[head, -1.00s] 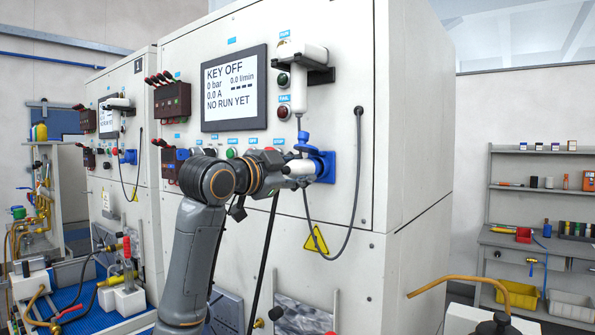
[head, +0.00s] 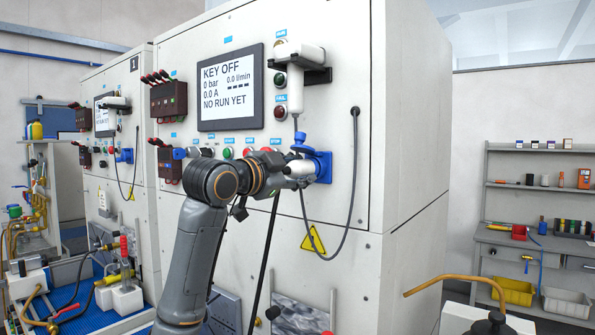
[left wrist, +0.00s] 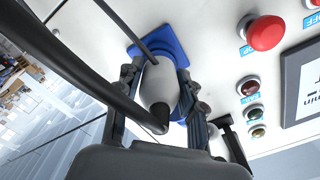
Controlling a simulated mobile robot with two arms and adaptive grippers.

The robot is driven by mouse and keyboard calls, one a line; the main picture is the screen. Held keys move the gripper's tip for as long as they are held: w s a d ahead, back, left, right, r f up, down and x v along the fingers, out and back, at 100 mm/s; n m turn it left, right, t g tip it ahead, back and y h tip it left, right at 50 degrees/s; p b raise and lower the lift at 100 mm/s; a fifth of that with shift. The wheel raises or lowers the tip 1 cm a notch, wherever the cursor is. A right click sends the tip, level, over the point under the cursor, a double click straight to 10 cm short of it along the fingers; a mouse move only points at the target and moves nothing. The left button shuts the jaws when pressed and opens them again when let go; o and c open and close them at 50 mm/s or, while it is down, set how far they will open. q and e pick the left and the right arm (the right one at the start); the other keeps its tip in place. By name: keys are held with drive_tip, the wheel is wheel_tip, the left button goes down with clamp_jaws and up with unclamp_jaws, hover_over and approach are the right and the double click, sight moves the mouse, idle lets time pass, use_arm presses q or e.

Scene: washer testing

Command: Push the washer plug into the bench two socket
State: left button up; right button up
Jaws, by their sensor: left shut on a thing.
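My left gripper (head: 289,170) is shut on the pale grey washer plug (head: 303,170) in front of the larger bench's panel. In the left wrist view the fingers (left wrist: 157,82) hold the plug (left wrist: 158,88) from both sides, and its thick black cable runs back toward the camera. The plug's front end is at the blue socket (head: 325,166), which also shows in the left wrist view (left wrist: 172,50). The fingers and plug hide the socket's mouth, so I cannot tell how deep the plug sits. The socket's blue lid (head: 304,144) is raised. My right gripper is not in view.
A grey cable (head: 354,190) loops down beside the socket. A white spray handle (head: 297,65) hangs in a black holder above it. Buttons, lamps and a screen (head: 230,88) reading KEY OFF are close by. A curved brass pipe (head: 455,282) is at the lower right.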

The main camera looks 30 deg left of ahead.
sight(286, 172)
use_arm(q)
drive_tip(key=shift+w+r, duration=0.1)
drive_tip(key=shift+w, duration=0.1)
drive_tip(key=o, duration=1.2)
drive_tip(key=shift+w, duration=0.1)
drive_tip(key=shift+s, duration=0.9)
drive_tip(key=shift+s+a+b, duration=0.15)
drive_tip(key=shift+s+b, duration=0.2)
drive_tip(key=shift+s, duration=1)
drive_tip(key=shift+s+a+b, duration=0.1)
drive_tip(key=shift+s+b, duration=0.25)
drive_tip(key=shift+s, duration=0.95)
